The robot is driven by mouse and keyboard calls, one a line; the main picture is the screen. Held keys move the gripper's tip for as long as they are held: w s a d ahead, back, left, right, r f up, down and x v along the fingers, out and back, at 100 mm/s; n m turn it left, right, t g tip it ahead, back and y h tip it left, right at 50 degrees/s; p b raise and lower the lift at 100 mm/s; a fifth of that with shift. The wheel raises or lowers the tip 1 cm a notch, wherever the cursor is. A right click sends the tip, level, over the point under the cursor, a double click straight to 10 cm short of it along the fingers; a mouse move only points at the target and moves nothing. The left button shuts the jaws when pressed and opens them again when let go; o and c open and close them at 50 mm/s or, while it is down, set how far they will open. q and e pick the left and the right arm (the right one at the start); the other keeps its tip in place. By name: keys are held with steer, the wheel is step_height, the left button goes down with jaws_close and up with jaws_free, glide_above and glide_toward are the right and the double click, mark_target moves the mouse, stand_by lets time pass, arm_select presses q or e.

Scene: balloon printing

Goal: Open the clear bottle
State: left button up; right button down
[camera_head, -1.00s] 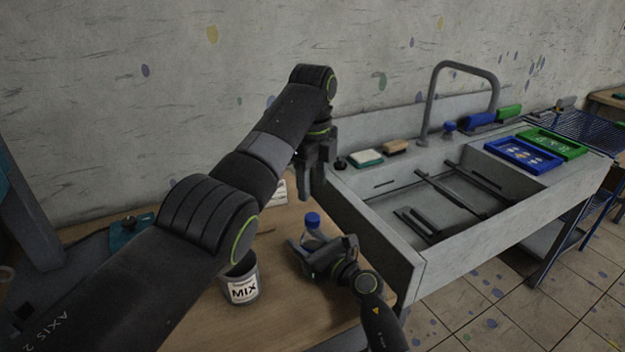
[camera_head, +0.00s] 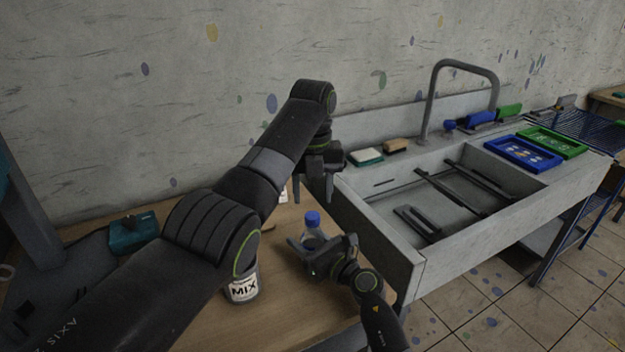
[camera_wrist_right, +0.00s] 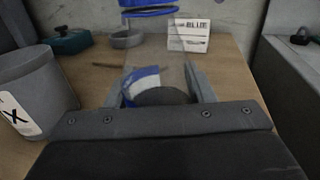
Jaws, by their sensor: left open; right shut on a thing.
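The clear bottle (camera_head: 312,234) with a blue cap (camera_head: 312,218) stands upright on the wooden table near its right edge. It also shows in the right wrist view, with a blue and white label (camera_wrist_right: 142,84) and the cap (camera_wrist_right: 150,12) cut off by the top edge. My right gripper (camera_head: 304,250) is shut on the bottle's body, low down, one finger on each side. My left gripper (camera_head: 313,188) is open and empty, pointing down above and slightly behind the cap, apart from it.
A grey MIX cup (camera_head: 243,285) stands left of the bottle, partly behind my left arm. A white card (camera_wrist_right: 188,36) stands behind the bottle. A teal object (camera_head: 133,233) lies at the left. The sink (camera_head: 400,270) borders the table on the right.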

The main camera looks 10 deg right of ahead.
mark_target(312, 215)
arm_select(q)
steer(key=shift+f, duration=2.6)
